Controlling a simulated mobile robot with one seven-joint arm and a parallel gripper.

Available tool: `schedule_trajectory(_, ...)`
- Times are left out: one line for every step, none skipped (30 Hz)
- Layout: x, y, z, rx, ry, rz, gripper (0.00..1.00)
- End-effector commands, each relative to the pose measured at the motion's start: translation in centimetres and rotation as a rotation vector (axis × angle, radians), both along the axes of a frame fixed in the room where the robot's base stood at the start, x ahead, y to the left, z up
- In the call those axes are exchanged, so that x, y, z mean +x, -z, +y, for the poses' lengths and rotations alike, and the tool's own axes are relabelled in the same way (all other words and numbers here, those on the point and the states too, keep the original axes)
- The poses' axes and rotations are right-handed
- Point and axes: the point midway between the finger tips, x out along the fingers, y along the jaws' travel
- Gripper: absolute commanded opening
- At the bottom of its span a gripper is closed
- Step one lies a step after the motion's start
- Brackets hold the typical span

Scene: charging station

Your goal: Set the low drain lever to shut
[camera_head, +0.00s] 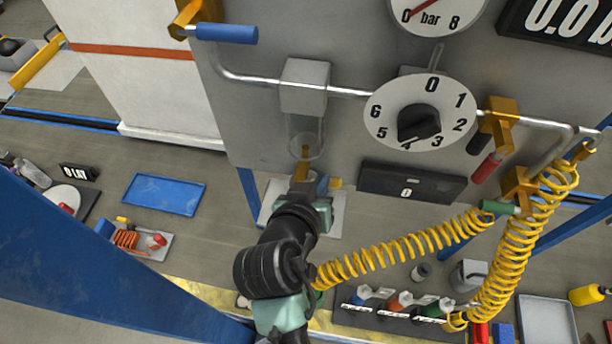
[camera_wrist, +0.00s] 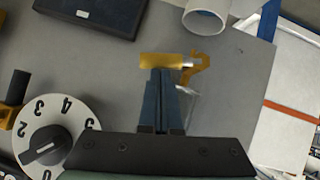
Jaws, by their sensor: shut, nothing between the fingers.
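The low drain lever has a yellow handle (camera_wrist: 160,60) that lies sideways in the wrist view, with a brass-coloured fitting (camera_wrist: 200,66) at its right end. In the head view the brass fitting (camera_head: 302,168) shows below a clear bowl (camera_head: 304,137), and my gripper hides much of the handle. My gripper (camera_wrist: 161,72) is shut and empty. Its fingertips are right at the handle, touching or nearly so; I cannot tell which. My gripper (camera_head: 318,186) is below the bowl in the head view.
A grey panel carries a numbered dial (camera_head: 421,112), a bar gauge (camera_head: 432,12), a pipe and a blue-handled lever (camera_head: 226,33). A red-handled lever (camera_head: 487,168) and a yellow coiled hose (camera_head: 520,250) are at the right. A blue tray (camera_head: 165,194) lies left.

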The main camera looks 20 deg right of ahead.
Motion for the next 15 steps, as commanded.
schedule_trajectory(-0.25,0.36,-0.31,0.03,0.004,-0.018,0.0)
schedule_trajectory(-0.27,0.42,-0.38,0.046,0.003,-0.031,0.0)
schedule_trajectory(-0.33,0.52,-0.46,0.069,0.004,-0.046,0.0)
schedule_trajectory(-0.38,0.62,-0.52,0.085,0.003,-0.056,0.0)
schedule_trajectory(-0.42,0.7,-0.58,0.1,0.003,-0.066,0.0)
schedule_trajectory(-0.47,0.82,-0.64,0.119,0.003,-0.079,0.0)
schedule_trajectory(-0.49,0.89,-0.68,0.13,0.002,-0.086,0.0)
schedule_trajectory(-0.47,0.95,-0.68,0.128,0.002,-0.084,0.0)
schedule_trajectory(-0.5,1.03,-0.72,0.126,0.001,-0.083,0.0)
schedule_trajectory(-0.52,1.07,-0.76,0.126,0.001,-0.083,0.0)
schedule_trajectory(-0.54,1.13,-0.8,0.125,0.001,-0.083,0.0)
schedule_trajectory(-0.56,1.17,-0.83,0.125,0.001,-0.083,0.0)
schedule_trajectory(-0.57,1.2,-0.86,0.124,0.0,-0.083,0.0)
schedule_trajectory(-0.59,1.23,-0.88,0.124,0.0,-0.083,0.0)
schedule_trajectory(-0.6,1.26,-0.91,0.124,0.001,-0.083,0.0)
